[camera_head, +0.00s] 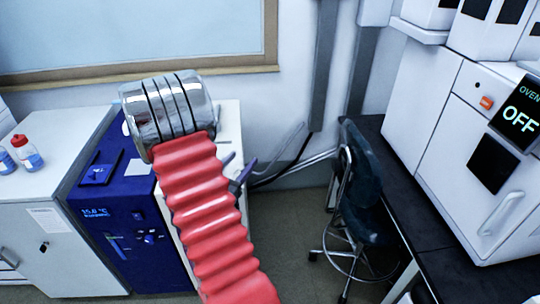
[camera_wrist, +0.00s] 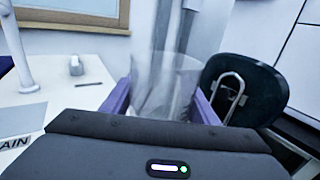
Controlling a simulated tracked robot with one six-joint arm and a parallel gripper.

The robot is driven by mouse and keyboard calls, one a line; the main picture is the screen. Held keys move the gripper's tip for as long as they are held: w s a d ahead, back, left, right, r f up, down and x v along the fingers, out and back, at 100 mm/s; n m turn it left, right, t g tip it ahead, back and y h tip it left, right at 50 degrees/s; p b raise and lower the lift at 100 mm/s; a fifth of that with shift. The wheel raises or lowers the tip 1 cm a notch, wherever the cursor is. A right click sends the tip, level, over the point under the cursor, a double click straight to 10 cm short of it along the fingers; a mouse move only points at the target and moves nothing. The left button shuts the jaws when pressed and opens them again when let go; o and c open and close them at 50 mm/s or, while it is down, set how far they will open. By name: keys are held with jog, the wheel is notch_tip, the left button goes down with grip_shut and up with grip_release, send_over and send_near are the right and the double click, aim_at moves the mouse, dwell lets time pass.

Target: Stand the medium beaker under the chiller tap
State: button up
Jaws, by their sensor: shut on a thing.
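A clear beaker (camera_wrist: 168,75) stands between the two purple fingers of my gripper (camera_wrist: 162,102) in the wrist view. The fingers are shut on its sides, and my dark gripper body hides its lower part. In the head view my red arm hides most of my gripper (camera_head: 238,178), and I cannot make out the beaker there. The blue chiller (camera_head: 128,235) with a lit temperature display stands left of my arm. A pale upright pipe (camera_wrist: 18,50) at the left of the wrist view may be the tap; its outlet is not clear.
A white worktop (camera_wrist: 90,90) carries a small grey object (camera_wrist: 76,66) and a partly hidden label ending "AIN". A dark chair (camera_head: 360,190) stands right of my arm, before a black bench with the oven (camera_head: 480,150). Bottles (camera_head: 28,152) stand at far left.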

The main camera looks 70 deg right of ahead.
jog(key=w+a+f+n+t+y, duration=0.1)
jog(key=w+a+f+n+t, duration=0.3)
jog(key=w+a, duration=0.5)
jog(key=w+a+f+n+t+y, duration=0.1)
jog(key=w+a+f+n+t, duration=0.1)
jog(key=w+a+t, duration=0.55)
jog(key=w+a+f+n+t+y, duration=0.2)
jog(key=a+n+y, duration=0.1)
jog(key=a, duration=1.2)
jog(key=w+a+f+n+t+y, duration=0.3)
jog(key=a+y, duration=0.1)
jog(key=a, duration=1.1)
jog(key=shift+w+a+n+y, duration=0.2)
jog(key=shift+a+n+y, duration=0.1)
jog(key=shift+n, duration=0.1)
jog(key=shift+f, duration=0.1)
